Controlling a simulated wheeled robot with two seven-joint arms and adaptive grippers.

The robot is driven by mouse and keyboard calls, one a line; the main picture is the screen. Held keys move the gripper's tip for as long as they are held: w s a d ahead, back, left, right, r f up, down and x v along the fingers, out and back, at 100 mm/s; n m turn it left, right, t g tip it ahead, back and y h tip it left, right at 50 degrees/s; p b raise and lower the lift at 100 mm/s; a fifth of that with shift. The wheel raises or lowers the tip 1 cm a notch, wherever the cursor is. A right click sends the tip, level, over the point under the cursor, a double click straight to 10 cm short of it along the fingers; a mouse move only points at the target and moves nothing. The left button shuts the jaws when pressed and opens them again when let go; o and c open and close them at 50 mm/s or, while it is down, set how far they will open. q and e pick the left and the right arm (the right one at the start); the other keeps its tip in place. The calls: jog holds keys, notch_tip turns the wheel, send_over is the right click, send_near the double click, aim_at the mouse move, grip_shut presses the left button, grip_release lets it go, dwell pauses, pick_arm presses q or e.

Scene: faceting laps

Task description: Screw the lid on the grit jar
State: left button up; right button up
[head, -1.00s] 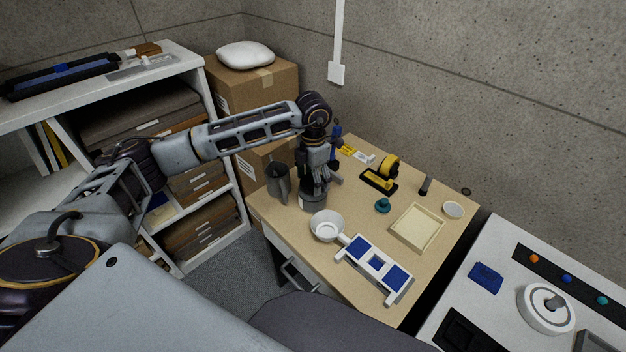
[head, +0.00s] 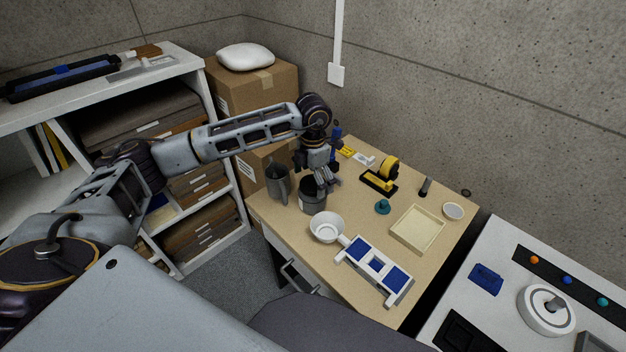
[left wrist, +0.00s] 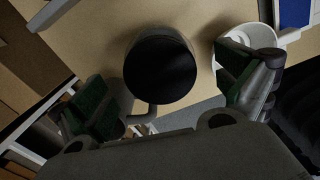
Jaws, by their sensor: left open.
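The dark grey grit jar (head: 313,198) stands upright on the tan table, beside a grey mug. In the left wrist view its round black top (left wrist: 160,70) faces the camera; this looks like the lid, though how tightly it sits is not visible. My left gripper (head: 322,181) is just above the jar, pointing down. In the left wrist view its green-padded fingers (left wrist: 168,88) are spread wide on either side of the jar, apart from it. My right gripper is not in view.
The grey mug (head: 277,184) stands close left of the jar. A white bowl (head: 326,227) is close in front. A blue-and-white rack (head: 374,269), a shallow tray (head: 417,230), a teal knobbed piece (head: 383,207) and a yellow-black tape dispenser (head: 380,177) lie to the right.

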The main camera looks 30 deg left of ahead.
aim_at(313, 183)
pick_arm(q)
jog(key=shift+r+p, duration=1.65)
jog(key=shift+r, duration=1.4)
jog(key=shift+r+p, duration=0.3)
jog(key=shift+p, duration=0.05)
jog(key=shift+r+p, duration=0.65)
